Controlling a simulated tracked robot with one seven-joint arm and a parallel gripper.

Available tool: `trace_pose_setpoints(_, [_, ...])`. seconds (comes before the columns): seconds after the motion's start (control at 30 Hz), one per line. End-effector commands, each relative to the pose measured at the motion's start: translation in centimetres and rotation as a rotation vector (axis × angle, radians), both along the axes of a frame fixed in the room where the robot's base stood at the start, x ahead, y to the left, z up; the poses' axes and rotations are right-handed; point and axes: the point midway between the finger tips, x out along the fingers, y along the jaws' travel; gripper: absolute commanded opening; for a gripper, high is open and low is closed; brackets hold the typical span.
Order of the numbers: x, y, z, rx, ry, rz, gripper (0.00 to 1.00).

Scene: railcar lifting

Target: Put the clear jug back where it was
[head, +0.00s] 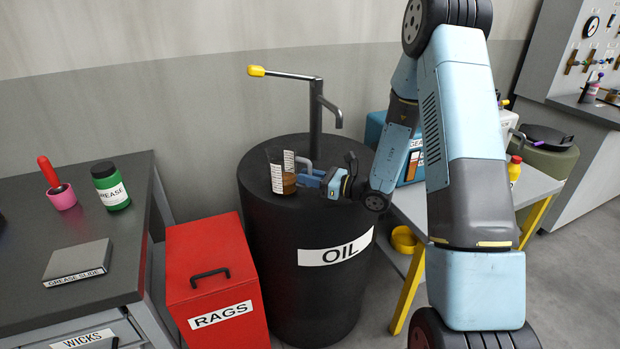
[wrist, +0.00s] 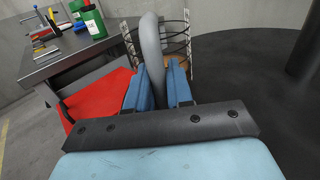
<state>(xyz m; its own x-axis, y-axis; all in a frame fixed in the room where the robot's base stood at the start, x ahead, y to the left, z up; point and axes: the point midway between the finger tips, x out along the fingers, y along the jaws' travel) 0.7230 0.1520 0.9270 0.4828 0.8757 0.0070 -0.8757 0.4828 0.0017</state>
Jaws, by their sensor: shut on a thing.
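The clear jug (head: 282,178) has white scale strips and some brown liquid in its bottom. My gripper (head: 311,178) is shut on the jug's grey handle, to the right of the jug. In the wrist view, the blue fingers of my gripper (wrist: 158,88) close on both sides of the handle (wrist: 152,45). The jug's body (wrist: 178,48) shows behind it, partly hidden by the handle and fingers.
The pump (head: 316,110) with its yellow-tipped lever rises behind the jug. A red rags bin (head: 212,275) stands left of the drum. The left bench (head: 40,230) holds a grease bottle (head: 110,185), a pink cup (head: 62,196) and a grease slide box (head: 77,262). A grey table (head: 412,205) stands right.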

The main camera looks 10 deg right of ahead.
Motion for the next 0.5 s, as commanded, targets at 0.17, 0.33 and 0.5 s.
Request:
trace_pose_setpoints(0.17, [0.01,-0.03,-0.18,0.0,-0.002,0.0,0.0])
trace_pose_setpoints(0.33, [0.01,-0.05,-0.29,0.0,-0.001,0.0,0.0])
trace_pose_setpoints(0.5, [0.01,-0.08,-0.3,0.0,-0.001,-0.001,0.35])
